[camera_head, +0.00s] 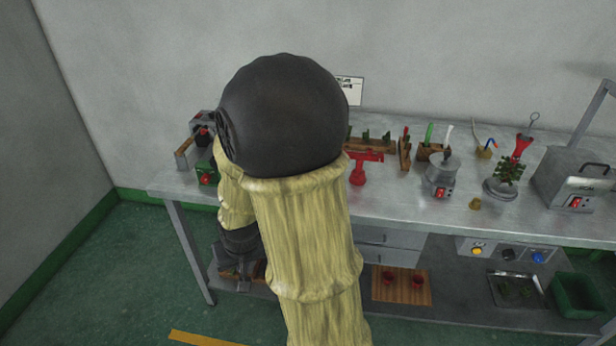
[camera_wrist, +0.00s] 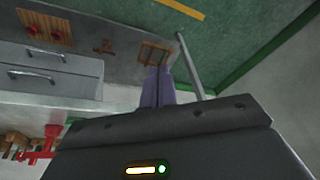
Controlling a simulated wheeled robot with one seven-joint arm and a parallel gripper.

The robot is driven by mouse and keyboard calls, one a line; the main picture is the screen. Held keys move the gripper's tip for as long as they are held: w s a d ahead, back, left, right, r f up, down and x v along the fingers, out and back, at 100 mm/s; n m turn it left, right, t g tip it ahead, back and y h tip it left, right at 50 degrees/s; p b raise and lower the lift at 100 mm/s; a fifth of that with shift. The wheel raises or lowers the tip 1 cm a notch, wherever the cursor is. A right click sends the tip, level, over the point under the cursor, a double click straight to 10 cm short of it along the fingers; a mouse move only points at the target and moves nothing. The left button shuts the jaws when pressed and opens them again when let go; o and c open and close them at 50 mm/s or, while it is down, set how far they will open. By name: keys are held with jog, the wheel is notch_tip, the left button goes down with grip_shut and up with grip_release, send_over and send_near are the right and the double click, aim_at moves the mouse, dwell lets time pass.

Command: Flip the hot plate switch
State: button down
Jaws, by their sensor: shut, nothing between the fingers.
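What looks like the hot plate (camera_head: 442,181) stands on the metal table right of the middle, with a metal pot (camera_head: 442,165) on it. Its red switch (camera_head: 440,192) is on the front; its setting is too small to tell. My gripper (camera_head: 243,284) hangs low at the table's front left, well left of and below the hot plate, touching nothing I can make out. In the wrist view my gripper's fingers (camera_wrist: 157,88) are together and empty. The hot plate cannot be made out in the wrist view.
A red stand (camera_head: 361,167) and wooden racks (camera_head: 371,145) stand left of the hot plate. A plant pot (camera_head: 502,189) and a grey box with a red switch (camera_head: 573,182) stand right. Drawers (camera_head: 385,246) hang below the tabletop (camera_head: 395,205). My arm hides part of the table's left.

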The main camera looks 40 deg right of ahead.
jog(key=w+d+f+m+t+y+p, duration=0.1)
jog(key=w+d+f+m+t+p, duration=0.25)
jog(key=w+d+m+p, duration=0.85)
jog(key=s+d+f+m+t+h+p, duration=0.1)
jog(key=s+d+m+t+h+p, duration=0.1)
jog(key=d+m+t+p, duration=0.3)
jog(key=d+m, duration=0.4)
jog(key=d, duration=0.4)
jog(key=shift+d+f+p, duration=0.2)
jog(key=shift+p, duration=0.1)
jog(key=shift+s, duration=0.1)
jog(key=w+d+b, duration=0.2)
jog(key=d, duration=0.1)
jog(key=w+d+f+b, duration=0.1)
jog(key=w+d, duration=0.1)
jog(key=w, duration=0.1)
jog(key=shift+d+f+b, duration=0.15)
jog(key=shift+d+b, duration=0.25)
jog(key=shift+w+d, duration=0.35)
jog(key=shift+d, duration=0.05)
jog(key=shift+d+b, duration=0.1)
jog(key=shift+b, duration=0.35)
